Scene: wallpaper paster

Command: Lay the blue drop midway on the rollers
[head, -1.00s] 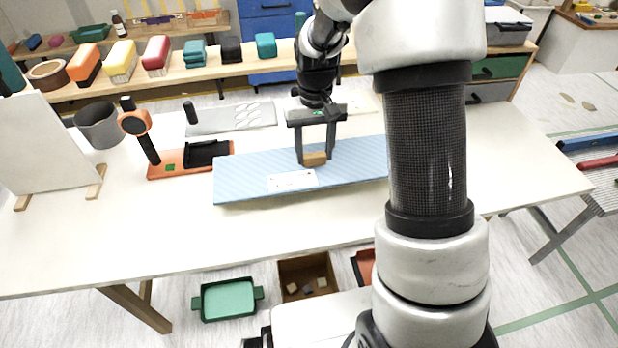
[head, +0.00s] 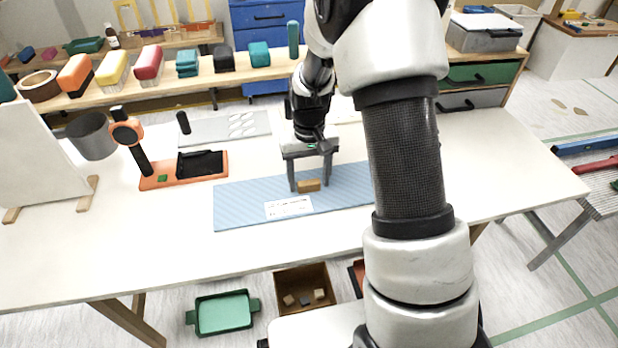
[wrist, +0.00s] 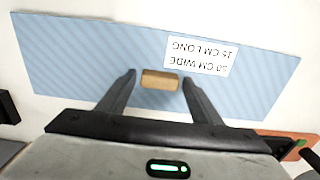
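The blue drop (head: 250,203) is a pale blue striped sheet lying flat on the white table, with a white size label and a small wooden block (head: 309,186) on top. My arm hides its right end in the head view. My gripper (head: 310,188) is over it, fingers spread on either side of the block. In the wrist view, my gripper (wrist: 160,77) shows small gaps between the fingertips and the block (wrist: 160,80). What look like the rollers (head: 606,190), a grey ribbed surface on legs, are partly in view at the right edge.
A blue bar (head: 590,146) and a red bar (head: 600,166) lie by the ribbed surface. The table's right part (head: 510,170) is clear.

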